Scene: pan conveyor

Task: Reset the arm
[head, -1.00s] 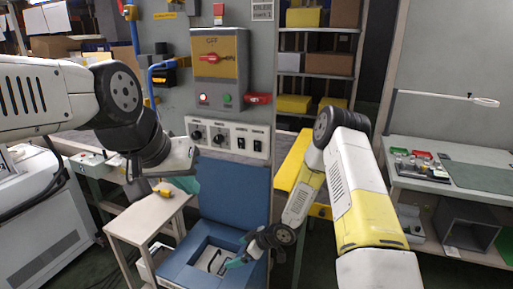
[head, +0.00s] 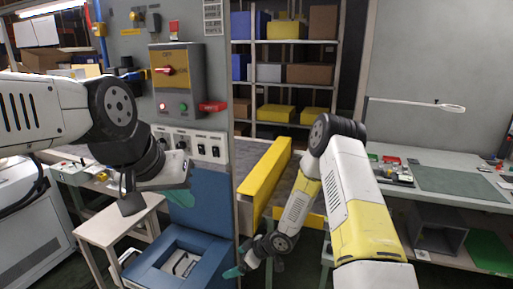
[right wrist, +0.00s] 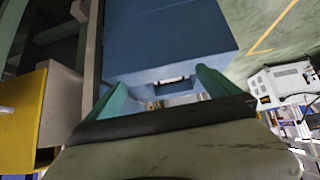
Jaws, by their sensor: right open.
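My right arm (head: 350,190) reaches down from the right. My right gripper (head: 236,270), with teal fingers, is just right of the blue fixture (head: 203,262) in the head view. In the right wrist view my right gripper (right wrist: 165,92) has its fingers well apart with nothing held between them. The blue fixture's side (right wrist: 170,45) fills the top of that view. My left arm (head: 50,110) comes in from the left. My left gripper (head: 180,198) hangs in front of the blue back panel; its finger gap is hidden.
The fixture's recess holds a pale item with a handle (head: 183,264). Behind are a control panel (head: 172,80) and a yellow rail (head: 265,180). A small table (head: 110,226) stands left, a workbench (head: 455,180) right. Floor shows between the fixture and workbench.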

